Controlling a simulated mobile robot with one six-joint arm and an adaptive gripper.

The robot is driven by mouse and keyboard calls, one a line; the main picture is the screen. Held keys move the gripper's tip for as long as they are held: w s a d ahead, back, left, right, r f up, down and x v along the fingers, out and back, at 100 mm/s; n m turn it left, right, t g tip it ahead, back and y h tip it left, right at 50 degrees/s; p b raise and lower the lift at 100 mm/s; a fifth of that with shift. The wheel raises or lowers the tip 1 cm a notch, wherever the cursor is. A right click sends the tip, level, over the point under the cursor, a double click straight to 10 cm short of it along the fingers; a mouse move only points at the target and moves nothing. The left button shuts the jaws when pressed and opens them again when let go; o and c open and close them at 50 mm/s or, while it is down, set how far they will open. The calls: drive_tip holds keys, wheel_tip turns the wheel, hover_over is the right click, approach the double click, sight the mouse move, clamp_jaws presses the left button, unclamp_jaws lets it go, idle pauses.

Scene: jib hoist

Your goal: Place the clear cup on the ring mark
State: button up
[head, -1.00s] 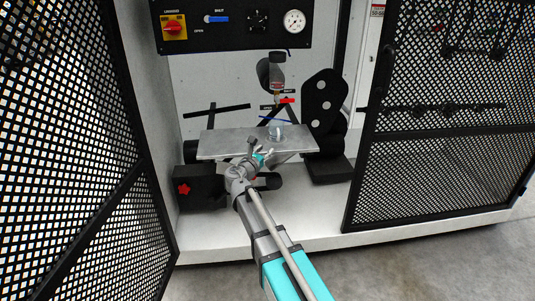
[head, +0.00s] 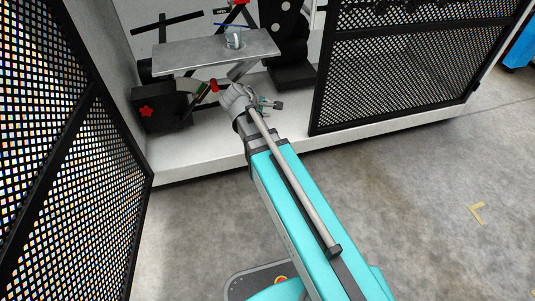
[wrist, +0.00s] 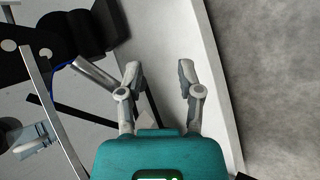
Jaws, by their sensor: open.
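The clear cup (head: 234,39) stands upright on the metal plate (head: 190,56) in the head view, towards the plate's right end. A clear, cup-like shape (wrist: 32,140) also shows at the lower left of the wrist view. My gripper (head: 271,104) is in front of and below the plate, to the right of the cup and apart from it. In the wrist view my gripper (wrist: 160,73) has its two fingers spread with nothing between them. I cannot make out a ring mark in either current view.
Mesh doors flank the cabinet, the left one (head: 70,150) and the right one (head: 400,75). A black box (head: 160,110) with a red knob sits left, below the plate. A black upright part (head: 284,25) with pale spots stands right of the plate. The floor in front is clear.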

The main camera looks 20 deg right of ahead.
drive_tip(key=s+a+f+m+g+y, duration=0.2)
drive_tip(key=s+f+m+y, duration=0.1)
drive_tip(key=s+m, duration=0.3)
drive_tip(key=s+a+f+m+g+y, duration=0.1)
drive_tip(key=s+f+m+g+y, duration=0.2)
drive_tip(key=s, duration=0.6)
drive_tip(key=m+y, duration=0.1)
drive_tip(key=m, duration=0.1)
drive_tip(key=shift+a+m+y, duration=0.4)
drive_tip(key=shift+s, duration=0.1)
